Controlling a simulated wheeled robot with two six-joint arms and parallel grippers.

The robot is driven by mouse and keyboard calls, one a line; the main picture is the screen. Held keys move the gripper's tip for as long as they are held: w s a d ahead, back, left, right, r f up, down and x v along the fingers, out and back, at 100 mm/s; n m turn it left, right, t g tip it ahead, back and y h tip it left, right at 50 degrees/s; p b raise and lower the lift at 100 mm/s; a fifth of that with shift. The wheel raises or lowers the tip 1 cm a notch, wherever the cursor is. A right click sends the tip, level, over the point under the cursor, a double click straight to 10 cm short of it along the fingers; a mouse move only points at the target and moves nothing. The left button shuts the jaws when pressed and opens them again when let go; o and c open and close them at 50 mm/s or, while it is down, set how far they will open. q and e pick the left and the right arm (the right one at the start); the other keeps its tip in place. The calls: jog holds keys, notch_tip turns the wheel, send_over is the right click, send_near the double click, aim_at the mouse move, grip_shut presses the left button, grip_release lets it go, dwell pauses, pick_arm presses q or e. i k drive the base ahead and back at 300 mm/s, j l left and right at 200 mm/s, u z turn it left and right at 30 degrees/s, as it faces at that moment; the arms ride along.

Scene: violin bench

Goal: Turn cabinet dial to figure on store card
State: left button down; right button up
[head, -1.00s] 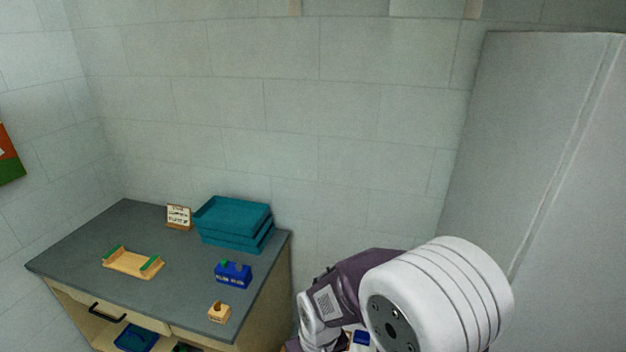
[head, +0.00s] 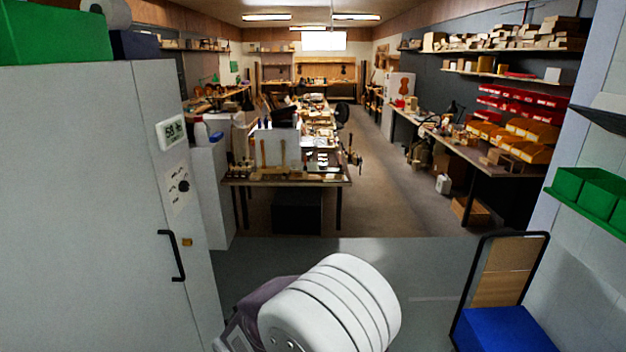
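A tall grey cabinet (head: 90,220) fills the left side of the head view. On its face, near the right edge, is a white panel with a small digital display (head: 172,132); its figure looks like 58 but is small. Below it is a pale plate with dark marks and a round black dial (head: 183,186); its exact setting is too small to tell. A black upright handle (head: 173,256) is below the dial. No store card can be made out. A white and purple link of my arm shows at the bottom centre. Neither gripper is in view.
A workbench (head: 290,180) crowded with tools stands beyond open grey floor. A black-framed trolley with a blue base (head: 505,330) stands at the lower right. Green bins (head: 590,190) sit on a shelf at the right. The aisle (head: 390,215) ahead is clear.

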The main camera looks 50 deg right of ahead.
aim_at(184, 186)
jog(key=z, duration=0.75)
